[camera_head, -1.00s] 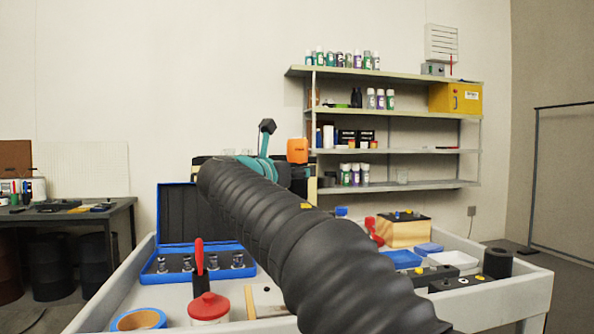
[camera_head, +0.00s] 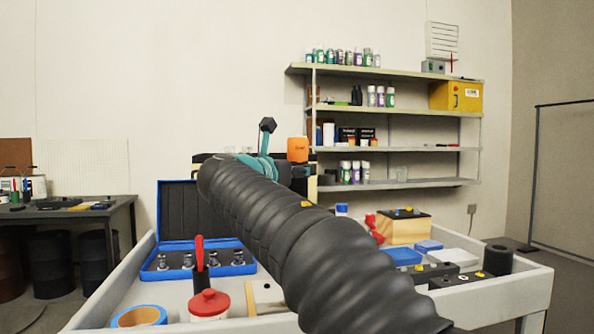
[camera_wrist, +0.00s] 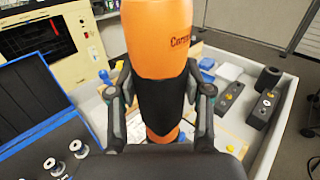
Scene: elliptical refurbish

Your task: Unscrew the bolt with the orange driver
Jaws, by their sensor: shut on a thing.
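My gripper (camera_wrist: 160,103) is shut on the orange driver (camera_wrist: 157,30), with its fingers on both sides of the driver's black band. The driver has an orange body with dark lettering, and its lower orange end shows below the band in the wrist view. In the head view the driver (camera_head: 298,149) shows as an orange block beyond my black arm, held above the table. The driver's tip is hidden in both views. I cannot make out the bolt for certain in either view.
An open blue case (camera_head: 181,269) with several metal sockets lies at the left of the white-rimmed table. A red-lidded can (camera_head: 209,304) and a blue tape ring (camera_head: 139,317) stand at the front. A wooden box (camera_head: 404,230), blue trays and a black cylinder (camera_head: 497,260) are at the right.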

